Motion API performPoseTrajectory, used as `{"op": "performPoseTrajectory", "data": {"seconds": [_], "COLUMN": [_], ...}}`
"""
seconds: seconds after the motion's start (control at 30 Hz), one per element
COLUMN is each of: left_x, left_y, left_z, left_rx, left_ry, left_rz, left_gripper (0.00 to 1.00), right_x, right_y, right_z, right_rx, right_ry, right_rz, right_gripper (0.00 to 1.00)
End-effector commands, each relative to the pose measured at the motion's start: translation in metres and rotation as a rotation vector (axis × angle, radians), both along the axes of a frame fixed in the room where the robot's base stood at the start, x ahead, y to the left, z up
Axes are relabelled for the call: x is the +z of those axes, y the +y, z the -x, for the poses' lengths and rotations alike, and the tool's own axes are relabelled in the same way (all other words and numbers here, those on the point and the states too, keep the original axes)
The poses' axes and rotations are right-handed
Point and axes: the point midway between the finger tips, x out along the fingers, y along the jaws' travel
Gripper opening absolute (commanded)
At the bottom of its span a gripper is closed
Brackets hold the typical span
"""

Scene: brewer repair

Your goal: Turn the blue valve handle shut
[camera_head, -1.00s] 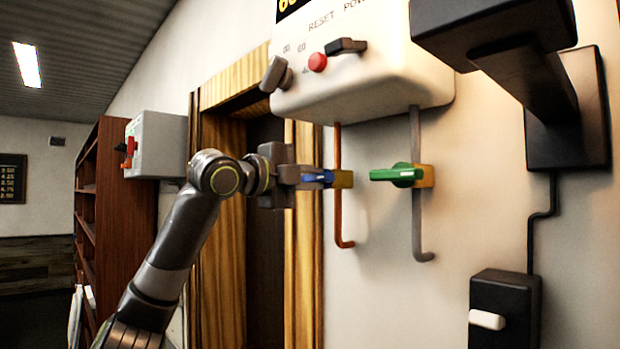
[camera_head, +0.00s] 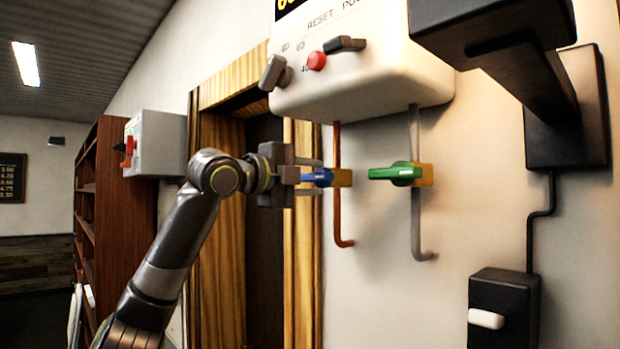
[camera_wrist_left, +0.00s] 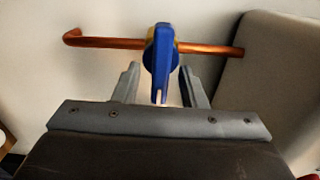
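The blue valve handle (camera_head: 318,177) sits on a brass valve body on the copper pipe (camera_head: 338,222). It lies crosswise to the pipe, pointing left in the head view. In the left wrist view the blue handle (camera_wrist_left: 161,62) also stands across the copper pipe (camera_wrist_left: 205,48). My left gripper (camera_head: 316,177) is open, one finger above the handle and one below. In the left wrist view the fingers of my left gripper (camera_wrist_left: 160,85) stand on both sides of the handle's free end, with a gap at each side. My right gripper is not in view.
A green valve handle (camera_head: 396,174) is on a grey pipe (camera_head: 415,225) close to the right. The white brewer (camera_head: 365,85) hangs above. A black fixture (camera_head: 568,110) juts out at upper right. A grey switch box (camera_head: 158,143) and wooden door frame (camera_head: 222,240) are left.

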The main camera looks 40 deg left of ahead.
Motion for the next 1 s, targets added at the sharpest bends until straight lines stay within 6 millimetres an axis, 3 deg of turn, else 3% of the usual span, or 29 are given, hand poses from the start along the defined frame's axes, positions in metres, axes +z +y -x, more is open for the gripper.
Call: {"op": "performPoseTrajectory", "data": {"seconds": [0.27,0.37,0.7,1.0], "left_x": [-0.002,-0.004,-0.005,-0.002], "left_y": [0.002,0.003,0.01,0.014], "left_z": [0.012,0.029,0.112,0.163], "left_rx": [0.002,0.004,0.005,0.001], "left_ry": [-0.002,-0.003,-0.004,-0.001], "left_rz": [-0.001,-0.002,-0.001,0.0], "left_gripper": [0.38,0.38,0.38,0.38], "right_x": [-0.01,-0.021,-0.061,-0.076], "right_y": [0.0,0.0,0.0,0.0], "right_z": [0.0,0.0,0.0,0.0], "right_rx": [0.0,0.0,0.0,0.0], "right_ry": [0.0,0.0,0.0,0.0], "right_rz": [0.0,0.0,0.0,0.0], "right_gripper": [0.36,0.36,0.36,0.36]}}
